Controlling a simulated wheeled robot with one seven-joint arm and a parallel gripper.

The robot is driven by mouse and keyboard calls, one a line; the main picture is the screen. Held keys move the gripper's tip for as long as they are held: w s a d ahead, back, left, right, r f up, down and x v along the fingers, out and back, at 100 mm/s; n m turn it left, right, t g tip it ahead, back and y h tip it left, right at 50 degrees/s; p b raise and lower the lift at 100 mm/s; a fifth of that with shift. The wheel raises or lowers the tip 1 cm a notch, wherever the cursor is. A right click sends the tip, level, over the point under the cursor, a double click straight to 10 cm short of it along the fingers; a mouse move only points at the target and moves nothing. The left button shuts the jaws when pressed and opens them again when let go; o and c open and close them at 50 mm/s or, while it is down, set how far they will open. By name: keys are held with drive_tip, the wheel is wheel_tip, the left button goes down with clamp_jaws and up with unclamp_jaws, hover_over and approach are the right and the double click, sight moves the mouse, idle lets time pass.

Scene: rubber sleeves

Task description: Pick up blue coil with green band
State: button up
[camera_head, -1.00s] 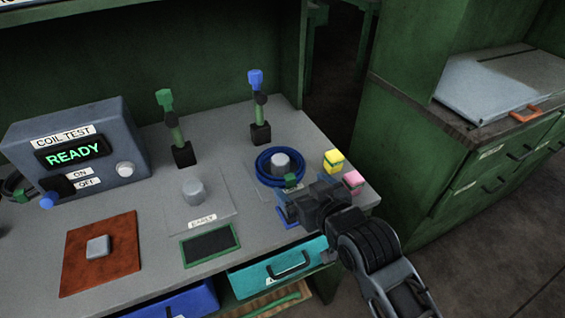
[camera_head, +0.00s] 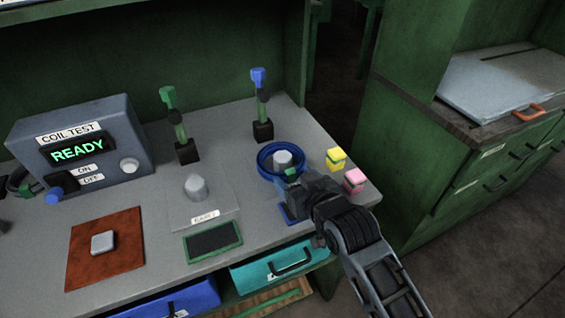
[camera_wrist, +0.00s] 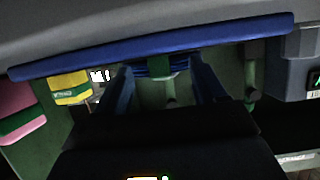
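The blue coil (camera_head: 264,150) is a ring around a grey post (camera_head: 283,159) at the right of the bench. Its green band (camera_head: 291,174) is on the near side, right by my gripper (camera_head: 297,184). The fingers stand apart, one on each side of the band. I cannot tell whether they touch the coil. My gripper hides part of the coil's near side in the head view.
A yellow block (camera_head: 336,158) and a pink block (camera_head: 354,180) lie right of the coil. A blue-topped stand (camera_head: 262,115) and a green-topped stand (camera_head: 181,130) rise behind. The coil test box (camera_head: 80,145) reads READY. A second grey post (camera_head: 197,188) stands left.

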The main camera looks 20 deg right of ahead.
clamp_jaws()
idle(0.3)
